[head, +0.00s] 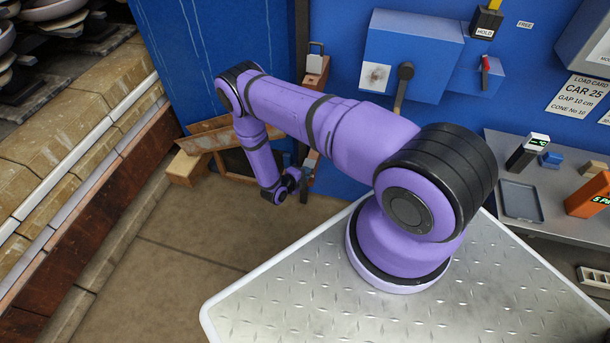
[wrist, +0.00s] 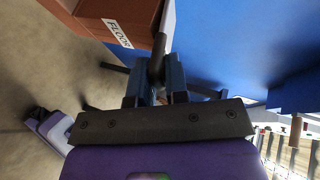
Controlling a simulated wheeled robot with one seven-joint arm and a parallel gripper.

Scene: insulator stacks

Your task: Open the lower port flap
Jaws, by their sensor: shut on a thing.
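In the wrist view a brown box-like part with a white FLOOR label (wrist: 118,33) is at the top, by the blue wall. It looks like the lower port flap, but I cannot tell for sure. A dark round handle bar (wrist: 157,58) runs down from its edge between my fingers. My gripper (wrist: 157,90) is shut on this bar. In the head view my gripper (head: 302,181) is low, near the floor, beside the foot of the blue wall. A small pale label (head: 311,160) shows just above it. The flap is mostly hidden there by my arm.
A brown box with a metal loop (head: 316,66) is higher on the wall. A blue cabinet with a lever (head: 415,55) is to its right. Wooden boards and a block (head: 186,166) lie left of my gripper. The brown floor (head: 215,225) in front is clear.

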